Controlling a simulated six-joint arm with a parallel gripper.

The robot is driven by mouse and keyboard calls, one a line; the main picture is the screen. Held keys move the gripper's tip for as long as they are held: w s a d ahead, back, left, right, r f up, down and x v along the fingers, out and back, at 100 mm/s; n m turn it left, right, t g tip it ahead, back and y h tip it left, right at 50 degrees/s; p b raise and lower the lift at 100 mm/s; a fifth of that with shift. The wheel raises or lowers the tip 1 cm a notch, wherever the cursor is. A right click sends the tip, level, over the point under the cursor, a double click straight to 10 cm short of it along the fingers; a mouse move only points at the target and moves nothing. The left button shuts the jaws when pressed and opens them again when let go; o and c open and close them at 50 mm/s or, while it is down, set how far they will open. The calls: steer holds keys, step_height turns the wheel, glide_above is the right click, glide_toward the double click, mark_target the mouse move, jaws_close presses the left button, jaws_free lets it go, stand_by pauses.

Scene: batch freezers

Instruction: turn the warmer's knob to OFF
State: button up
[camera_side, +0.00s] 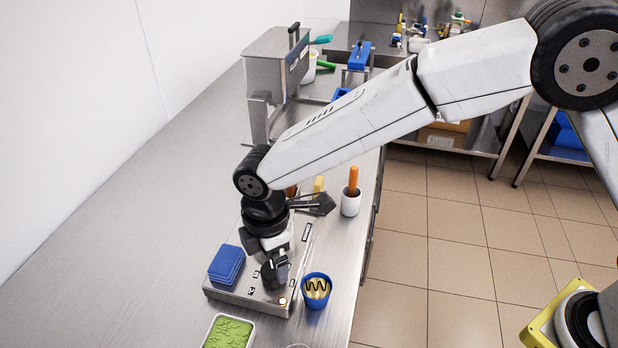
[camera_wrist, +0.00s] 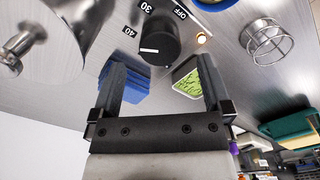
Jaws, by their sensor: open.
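The warmer (camera_side: 240,297) is a low steel box on the counter. Its black knob (camera_wrist: 160,36) shows in the wrist view with a short white mark on it. Printed labels lie around it: OFF (camera_wrist: 180,13), 30 (camera_wrist: 147,8) and 40 (camera_wrist: 130,31). A small amber lamp (camera_wrist: 201,38) glows beside the knob. My gripper (camera_wrist: 160,64) is open and empty, and the knob appears beyond its fingertips, between their lines. In the side view my gripper (camera_side: 277,256) points down just over the knob (camera_side: 270,274), partly covering it; contact cannot be told.
Blue pads (camera_side: 227,262) lie on the warmer's left part. A blue cup (camera_side: 316,291) stands close at its right. A green-filled tray (camera_side: 230,333) is in front. The counter at left is clear.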

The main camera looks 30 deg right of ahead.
mark_target(273, 269)
steer(key=shift+f, duration=1.85)
steer(key=c, duration=1.3)
